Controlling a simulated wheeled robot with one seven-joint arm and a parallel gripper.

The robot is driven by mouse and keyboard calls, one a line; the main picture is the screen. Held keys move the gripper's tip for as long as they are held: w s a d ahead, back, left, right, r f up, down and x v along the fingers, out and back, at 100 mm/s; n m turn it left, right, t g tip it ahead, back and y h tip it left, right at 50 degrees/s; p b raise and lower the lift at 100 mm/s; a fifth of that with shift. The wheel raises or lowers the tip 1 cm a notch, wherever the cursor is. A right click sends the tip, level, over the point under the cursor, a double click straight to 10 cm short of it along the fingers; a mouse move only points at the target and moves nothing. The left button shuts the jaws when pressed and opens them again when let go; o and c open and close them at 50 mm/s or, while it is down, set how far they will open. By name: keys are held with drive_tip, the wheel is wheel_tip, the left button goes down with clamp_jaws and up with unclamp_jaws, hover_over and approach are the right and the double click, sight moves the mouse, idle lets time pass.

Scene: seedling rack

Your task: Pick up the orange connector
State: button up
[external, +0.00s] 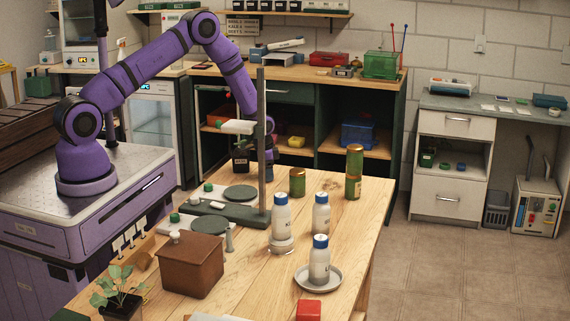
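I cannot make out an orange connector in the external view. My purple arm reaches over the wooden table (345,232) from the left and bends down behind a grey stand post. My gripper (266,172) is low near the table's far side, partly hidden by the post and its white clamp. It is small and dark here, so its fingers and anything between them cannot be made out.
The stand (262,100) rises close to my gripper. A dark bottle (241,160), green jars (354,172) and several white bottles (281,216) stand around it. A brown box (191,265), seedling pot (121,303) and red block (309,311) are nearer the front.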

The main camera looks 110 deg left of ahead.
drive_tip(key=c, duration=0.8)
drive_tip(key=shift+c, duration=0.2)
drive_tip(key=shift+r, duration=0.2)
